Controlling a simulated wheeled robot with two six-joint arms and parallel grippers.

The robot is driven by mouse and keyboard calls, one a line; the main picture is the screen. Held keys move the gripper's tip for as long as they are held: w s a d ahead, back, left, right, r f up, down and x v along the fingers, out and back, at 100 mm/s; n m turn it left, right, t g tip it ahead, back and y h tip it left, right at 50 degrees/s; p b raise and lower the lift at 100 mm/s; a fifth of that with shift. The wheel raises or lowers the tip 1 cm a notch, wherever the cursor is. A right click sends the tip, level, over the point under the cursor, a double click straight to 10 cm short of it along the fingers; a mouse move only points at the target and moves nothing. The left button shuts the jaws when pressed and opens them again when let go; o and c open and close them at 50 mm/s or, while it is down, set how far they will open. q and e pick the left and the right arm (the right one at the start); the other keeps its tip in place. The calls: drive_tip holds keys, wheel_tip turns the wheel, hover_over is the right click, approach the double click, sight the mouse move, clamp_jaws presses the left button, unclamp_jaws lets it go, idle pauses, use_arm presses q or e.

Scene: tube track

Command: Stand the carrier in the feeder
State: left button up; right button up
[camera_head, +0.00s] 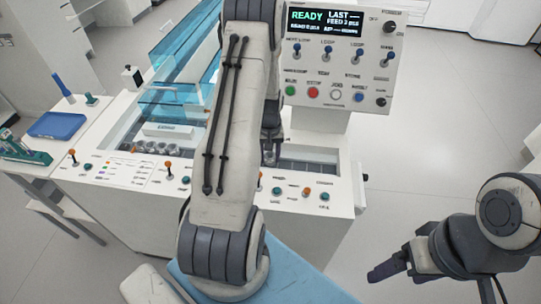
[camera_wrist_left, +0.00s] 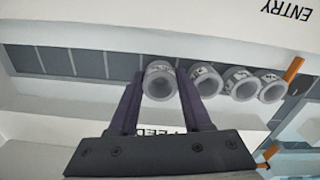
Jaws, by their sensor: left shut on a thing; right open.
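My left gripper (camera_wrist_left: 162,85) is shut on a grey tube-shaped carrier (camera_wrist_left: 160,82), seen in the left wrist view with its open end toward the camera. The carrier is over or in the dark feeder lane (camera_wrist_left: 60,62); I cannot tell whether it touches the floor. Several similar carriers stand in a row in the lane, the nearest one (camera_wrist_left: 206,80) just right of the left gripper. In the head view the row of carriers (camera_head: 155,148) shows left of my arm, and my left gripper (camera_head: 270,152) is partly hidden. My right gripper (camera_head: 388,270) is open and empty at lower right.
The control panel (camera_head: 340,65) with switches and a READY screen rises behind my left arm. Blue clear covers (camera_head: 175,95) stand over the machine's left part. A blue tray (camera_head: 57,125) lies on the left side table. Open floor is at right.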

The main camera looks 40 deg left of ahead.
use_arm(q)
drive_tip(key=shift+f, duration=0.55)
idle(0.4)
drive_tip(key=o, duration=1.1)
drive_tip(key=shift+c, duration=0.2)
wheel_tip(320, 180, up, 10)
drive_tip(key=shift+r, duration=0.25)
drive_tip(key=shift+w, duration=0.1)
